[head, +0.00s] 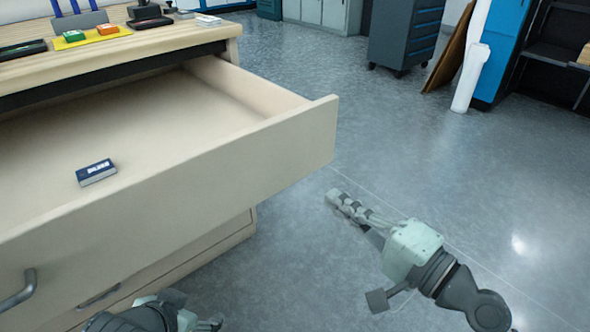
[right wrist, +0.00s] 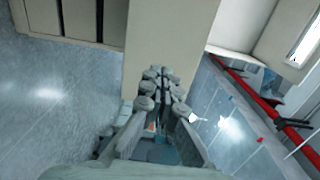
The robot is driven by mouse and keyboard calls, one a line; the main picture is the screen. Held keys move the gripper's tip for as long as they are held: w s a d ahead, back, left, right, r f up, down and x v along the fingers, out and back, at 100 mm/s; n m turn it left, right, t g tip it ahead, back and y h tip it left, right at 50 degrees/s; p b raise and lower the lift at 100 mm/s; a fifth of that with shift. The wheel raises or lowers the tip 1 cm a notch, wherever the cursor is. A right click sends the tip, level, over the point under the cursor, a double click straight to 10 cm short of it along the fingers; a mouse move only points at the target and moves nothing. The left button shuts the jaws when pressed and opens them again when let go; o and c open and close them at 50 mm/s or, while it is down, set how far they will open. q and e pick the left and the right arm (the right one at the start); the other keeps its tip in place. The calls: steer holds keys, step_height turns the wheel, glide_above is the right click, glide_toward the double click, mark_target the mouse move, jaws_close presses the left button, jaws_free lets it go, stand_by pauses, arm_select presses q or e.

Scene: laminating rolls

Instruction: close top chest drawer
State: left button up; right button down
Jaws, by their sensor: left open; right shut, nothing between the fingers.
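The top chest drawer (head: 190,200) is pulled far out of the wooden chest (head: 150,50) in the head view. A small dark blue and white box (head: 96,173) lies inside it. A grey handle (head: 17,291) is on the drawer front at the lower left. My right gripper (head: 334,197) is shut and empty, to the right of the drawer's right front corner, apart from it in the head view. The right wrist view shows its closed fingers (right wrist: 158,75) in front of a beige panel (right wrist: 168,40). My left gripper (head: 212,324) is at the bottom edge, below the drawer front, partly cut off.
Small items, including a yellow tray (head: 92,38), sit on the chest top. A lower drawer handle (head: 98,296) shows beneath the open drawer. A dark rolling cabinet (head: 405,35) and a white roll (head: 470,75) stand farther back. The floor right of the chest is clear.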

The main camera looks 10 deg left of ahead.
mark_target(283, 162)
steer(key=x, duration=1)
arm_select(q)
steer(key=shift+s+a+f+n+g+y, duration=0.25)
steer(key=shift+s+a+g, duration=0.25)
steer(key=shift+s+a, duration=0.3)
steer(key=shift+s+a+f+n+g+y, duration=0.15)
steer(key=shift+s+a+f+g, duration=0.15)
steer(key=shift+s+a+g, duration=0.5)
arm_select(e)
steer(key=shift+w+a, duration=0.45)
arm_select(q)
steer(key=shift+s+d+p, duration=0.2)
steer(key=shift+p, duration=0.1)
arm_select(e)
steer(key=shift+w+a, duration=0.1)
